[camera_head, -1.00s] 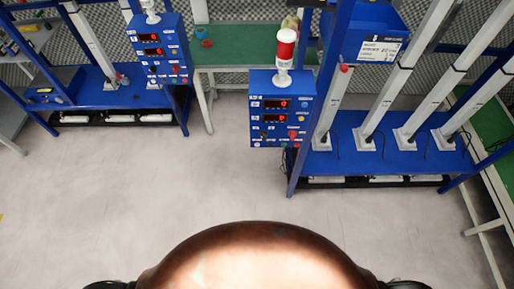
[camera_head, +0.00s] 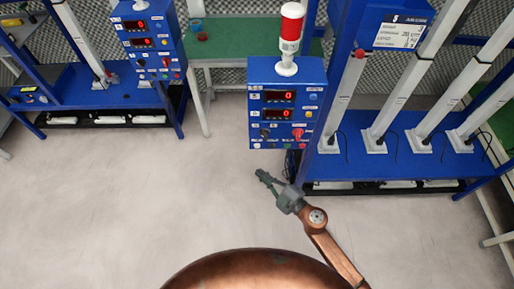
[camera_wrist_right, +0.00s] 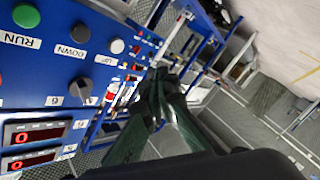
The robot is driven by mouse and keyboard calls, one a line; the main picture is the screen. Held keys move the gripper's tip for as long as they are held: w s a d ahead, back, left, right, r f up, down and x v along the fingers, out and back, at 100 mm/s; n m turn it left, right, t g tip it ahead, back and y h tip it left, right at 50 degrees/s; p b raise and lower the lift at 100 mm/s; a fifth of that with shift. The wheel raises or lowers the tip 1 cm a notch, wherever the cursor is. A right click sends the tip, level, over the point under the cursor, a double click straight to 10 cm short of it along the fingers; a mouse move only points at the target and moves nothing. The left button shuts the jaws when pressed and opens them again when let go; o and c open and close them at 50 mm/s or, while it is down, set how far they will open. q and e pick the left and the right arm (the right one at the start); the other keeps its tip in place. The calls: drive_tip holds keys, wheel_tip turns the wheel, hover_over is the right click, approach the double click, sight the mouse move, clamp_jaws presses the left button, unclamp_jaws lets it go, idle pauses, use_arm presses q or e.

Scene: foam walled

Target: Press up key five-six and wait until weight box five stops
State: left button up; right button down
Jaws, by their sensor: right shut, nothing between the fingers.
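The blue control box (camera_head: 287,108) hangs on the blue frame, with two red displays reading 0. In the right wrist view its face (camera_wrist_right: 45,65) is close and tilted. It shows a green RUN button (camera_wrist_right: 26,15), a black DOWN button (camera_wrist_right: 80,32), a pale UP button (camera_wrist_right: 117,45) and a dark knob (camera_wrist_right: 80,87) by a label 6. A blue box (camera_head: 392,28) with a white label seems marked 5. My right gripper (camera_head: 262,175) is shut and empty, just below the control box; its fingers (camera_wrist_right: 158,78) point past the panel face, apart from the buttons. My left gripper is out of view.
A red and white signal lamp (camera_head: 290,38) stands on the control box. Pale slanted columns (camera_head: 400,92) rise from the blue base at right. A second control box (camera_head: 150,40) and rack stand at left. A green table (camera_head: 235,50) is behind. The front floor is clear.

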sight(257, 146)
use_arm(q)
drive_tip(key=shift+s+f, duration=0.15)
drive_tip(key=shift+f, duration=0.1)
use_arm(e)
drive_tip(key=shift+s+a+r+n+y, duration=0.3)
drive_tip(key=shift+s+a+r+n, duration=0.1)
drive_tip(key=shift+a+r, duration=0.25)
drive_tip(key=shift+w, duration=0.15)
use_arm(q)
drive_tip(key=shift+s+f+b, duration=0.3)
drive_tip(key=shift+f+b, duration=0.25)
drive_tip(key=shift+b, duration=0.1)
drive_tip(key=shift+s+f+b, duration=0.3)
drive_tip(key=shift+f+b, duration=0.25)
drive_tip(key=shift+b, duration=0.05)
use_arm(e)
drive_tip(key=w, duration=0.8)
drive_tip(key=shift+w, duration=0.35)
drive_tip(key=shift+w, duration=0.1)
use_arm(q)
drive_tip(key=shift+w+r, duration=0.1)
use_arm(e)
drive_tip(key=shift+w, duration=0.3)
